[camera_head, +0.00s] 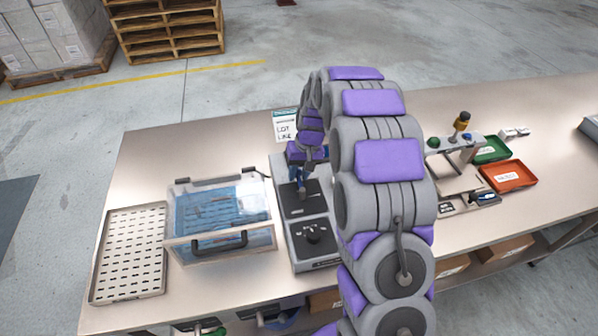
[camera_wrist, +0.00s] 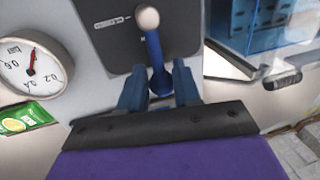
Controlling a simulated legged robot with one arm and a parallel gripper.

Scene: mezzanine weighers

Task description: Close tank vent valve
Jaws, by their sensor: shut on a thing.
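The vent valve shows in the wrist view as a blue lever (camera_wrist: 155,50) with a pale round knob (camera_wrist: 148,18), on a dark plate (camera_wrist: 110,45) with a small slotted marking. My gripper (camera_wrist: 158,78) has its two blue fingers either side of the lever's lower part and is shut on it. In the head view my gripper (camera_head: 301,182) is low over the grey control unit (camera_head: 318,263), where my arm hides part of it. The clear tank (camera_head: 185,212) with blue contents and a dark front handle stands just left of the unit.
A pressure gauge (camera_wrist: 30,70) and a green packet (camera_wrist: 25,117) are beside the plate. A slotted tray (camera_head: 128,255) lies at left; green (camera_head: 492,150) and red (camera_head: 508,176) trays are at right.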

